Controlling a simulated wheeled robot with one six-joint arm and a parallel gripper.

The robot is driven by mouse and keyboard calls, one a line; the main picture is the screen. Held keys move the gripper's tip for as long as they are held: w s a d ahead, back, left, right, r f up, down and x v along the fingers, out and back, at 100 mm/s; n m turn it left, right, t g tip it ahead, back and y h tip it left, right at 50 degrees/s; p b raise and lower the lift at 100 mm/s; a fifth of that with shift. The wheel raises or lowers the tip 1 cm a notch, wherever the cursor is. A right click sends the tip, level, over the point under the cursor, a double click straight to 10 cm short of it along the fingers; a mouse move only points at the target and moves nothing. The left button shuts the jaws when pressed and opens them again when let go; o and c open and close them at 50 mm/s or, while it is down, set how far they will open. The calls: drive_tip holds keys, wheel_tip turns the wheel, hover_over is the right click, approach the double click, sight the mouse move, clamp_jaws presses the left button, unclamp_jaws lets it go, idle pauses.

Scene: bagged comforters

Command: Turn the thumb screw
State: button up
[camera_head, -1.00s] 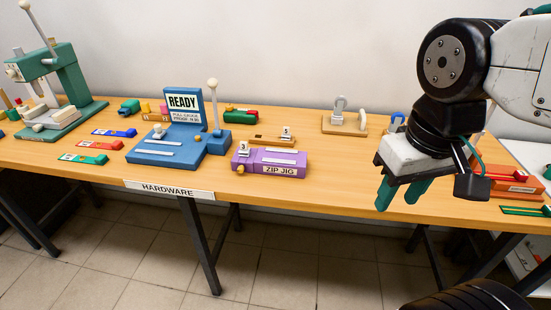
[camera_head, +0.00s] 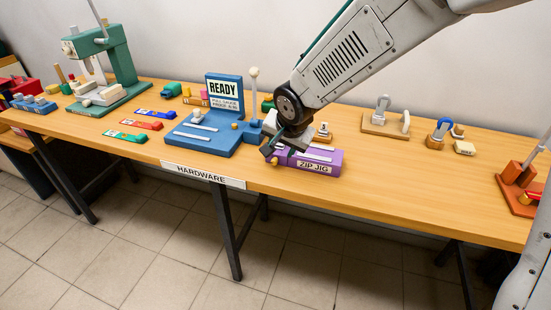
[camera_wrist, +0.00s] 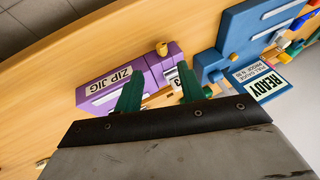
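The purple zip jig (camera_head: 322,163) lies on the bench, partly covered by my arm in the head view. A brass-coloured knob, which looks like the thumb screw (camera_head: 274,160), sticks out at its left end. In the wrist view the knob (camera_wrist: 162,48) stands at the jig's end, beyond my fingertips. My gripper (camera_wrist: 158,74) is open, with its two green fingers apart over the purple jig (camera_wrist: 152,72). A white tag marked 3 (camera_wrist: 174,82) shows between the fingers. I see nothing held. In the head view the fingers are small and dark beside the knob.
The blue READY fixture (camera_head: 192,146) with its upright lever (camera_head: 254,90) stands just left of the jig. A wooden base with a metal latch (camera_head: 385,125) is behind to the right. The bench front between the jig and the orange device (camera_head: 520,185) is clear.

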sight(275, 160)
drive_tip(key=x, duration=0.8)
drive_tip(key=shift+a, duration=0.2)
clamp_jaws()
